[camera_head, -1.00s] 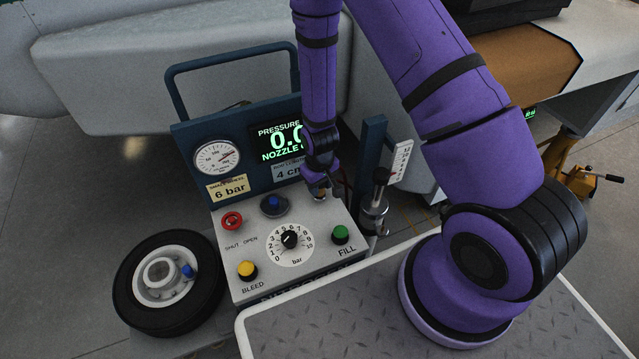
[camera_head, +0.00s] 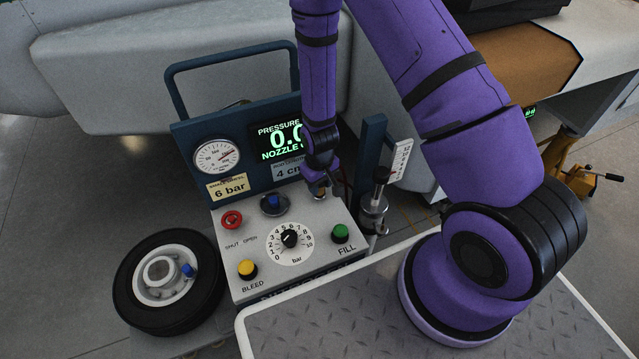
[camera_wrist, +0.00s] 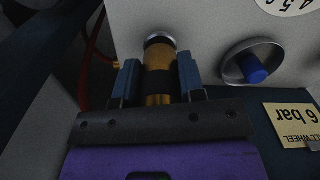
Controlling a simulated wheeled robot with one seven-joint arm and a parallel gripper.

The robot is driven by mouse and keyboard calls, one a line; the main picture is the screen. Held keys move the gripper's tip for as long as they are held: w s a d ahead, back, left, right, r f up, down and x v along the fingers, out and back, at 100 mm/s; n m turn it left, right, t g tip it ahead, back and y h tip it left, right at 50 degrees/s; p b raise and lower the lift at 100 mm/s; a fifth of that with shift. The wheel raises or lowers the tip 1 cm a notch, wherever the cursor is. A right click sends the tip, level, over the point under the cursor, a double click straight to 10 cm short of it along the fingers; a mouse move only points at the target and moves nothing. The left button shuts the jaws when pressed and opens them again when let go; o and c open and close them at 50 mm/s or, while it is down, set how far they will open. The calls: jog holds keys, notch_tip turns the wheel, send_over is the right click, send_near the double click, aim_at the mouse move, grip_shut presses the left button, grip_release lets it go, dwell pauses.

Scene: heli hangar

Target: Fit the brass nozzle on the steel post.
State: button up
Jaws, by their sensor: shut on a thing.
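The brass nozzle (camera_wrist: 160,75) is a gold cylinder with a dark band, in the wrist view. My gripper (camera_wrist: 159,80) is shut on it, one blue finger on each side. The nozzle's far end meets a round steel piece (camera_wrist: 160,39) at the pale panel; this may be the steel post, but I cannot tell how far the nozzle sits on it. In the head view my gripper (camera_head: 321,186) is at the panel's back right part, and the nozzle is mostly hidden there.
The sloped control panel (camera_head: 215,262) carries a blue knob (camera_head: 273,204), a red knob (camera_head: 231,220), a dial (camera_head: 289,239), and yellow and green buttons. The display (camera_head: 280,140) stands behind. A steel strut (camera_head: 374,208) stands at right, and a wheel (camera_head: 165,290) lies at left.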

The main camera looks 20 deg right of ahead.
jog(key=shift+f, duration=0.6)
jog(key=o, duration=0.7)
jog(key=shift+r, duration=5.55)
